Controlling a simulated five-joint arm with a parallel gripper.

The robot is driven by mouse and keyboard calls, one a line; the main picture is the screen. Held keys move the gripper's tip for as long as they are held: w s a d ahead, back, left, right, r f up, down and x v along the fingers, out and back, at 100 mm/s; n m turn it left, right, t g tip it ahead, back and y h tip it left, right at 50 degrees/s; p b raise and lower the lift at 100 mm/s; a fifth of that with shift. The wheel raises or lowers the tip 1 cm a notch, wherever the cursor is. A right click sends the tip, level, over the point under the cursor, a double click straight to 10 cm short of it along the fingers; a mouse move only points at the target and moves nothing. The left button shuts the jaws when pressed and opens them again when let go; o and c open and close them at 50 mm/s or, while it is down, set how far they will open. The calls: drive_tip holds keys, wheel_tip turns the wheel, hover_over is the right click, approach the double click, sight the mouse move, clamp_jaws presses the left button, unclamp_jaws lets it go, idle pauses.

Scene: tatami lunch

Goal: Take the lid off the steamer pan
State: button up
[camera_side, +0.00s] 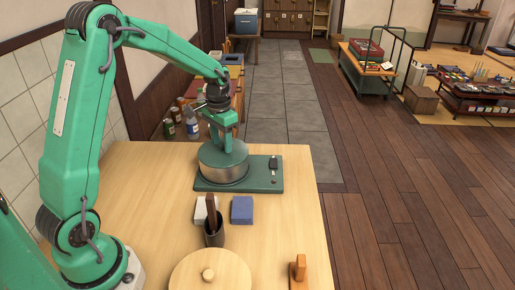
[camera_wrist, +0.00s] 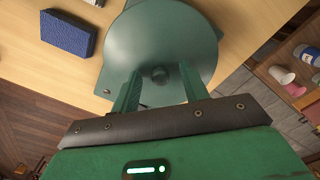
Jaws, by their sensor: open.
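The steamer pan (camera_side: 226,174) stands on a green base plate (camera_side: 264,184) with a dark switch, near the far end of the wooden table. Its green lid (camera_side: 212,154) sits on top; in the wrist view the lid (camera_wrist: 190,42) shows as a disc with a small dark knob (camera_wrist: 160,75). My gripper (camera_side: 226,146) is over the lid from above. In the wrist view my gripper (camera_wrist: 160,78) is open, with one finger on each side of the knob. I cannot tell whether the fingers touch the knob.
On the table (camera_side: 150,190) are a white block (camera_side: 201,212), a blue block (camera_side: 242,210), a dark cup (camera_side: 214,236) with a brown item, a round wooden lid (camera_side: 212,272) and a small wooden stand (camera_side: 298,272). Bottles (camera_side: 191,127) stand beyond the far edge. The table's left part is clear.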

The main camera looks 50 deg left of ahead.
clamp_jaws()
drive_tip(key=shift+r, duration=0.15)
drive_tip(key=shift+r, duration=0.5)
drive_tip(key=r, duration=0.3)
drive_tip(key=shift+d+r, duration=0.1)
drive_tip(key=shift+d, duration=0.1)
drive_tip(key=s+d+r, duration=0.3)
drive_tip(key=d+r, duration=0.3)
drive_tip(key=d, duration=0.5)
drive_tip(key=shift+r, duration=0.3)
